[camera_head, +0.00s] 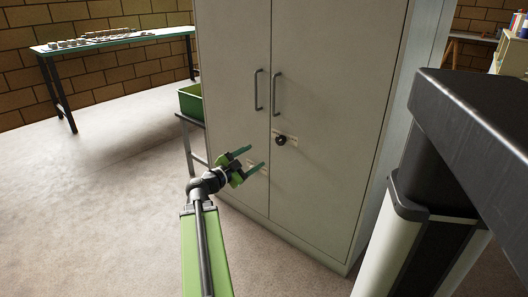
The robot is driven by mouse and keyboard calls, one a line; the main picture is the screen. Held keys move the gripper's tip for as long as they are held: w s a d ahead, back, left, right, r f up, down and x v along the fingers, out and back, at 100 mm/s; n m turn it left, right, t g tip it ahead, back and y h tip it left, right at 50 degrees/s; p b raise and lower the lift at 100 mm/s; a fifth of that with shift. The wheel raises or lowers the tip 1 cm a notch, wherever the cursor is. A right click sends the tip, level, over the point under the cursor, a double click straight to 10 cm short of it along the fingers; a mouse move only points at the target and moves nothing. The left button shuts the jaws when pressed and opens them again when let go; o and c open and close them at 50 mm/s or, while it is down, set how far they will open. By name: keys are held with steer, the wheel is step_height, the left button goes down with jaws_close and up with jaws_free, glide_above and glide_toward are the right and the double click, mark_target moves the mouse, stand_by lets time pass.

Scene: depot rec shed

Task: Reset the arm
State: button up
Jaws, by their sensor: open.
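My gripper (256,159) is at the end of my green arm, near the middle of the view. Its two green-tipped fingers are spread apart with nothing between them. It is in front of the left door of a tall pale cabinet (330,60); I cannot tell how close the fingertips are to the door. The arm reaches up from the bottom edge of the view.
The cabinet's doors look closed, with two grey handles (265,92) and a dark round knob (281,140). A green bin (190,101) on a stand is left of it. A long table (110,41) with small items stands far left. Open floor (90,210) lies left.

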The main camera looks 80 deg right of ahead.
steer(key=shift+v, duration=1.05)
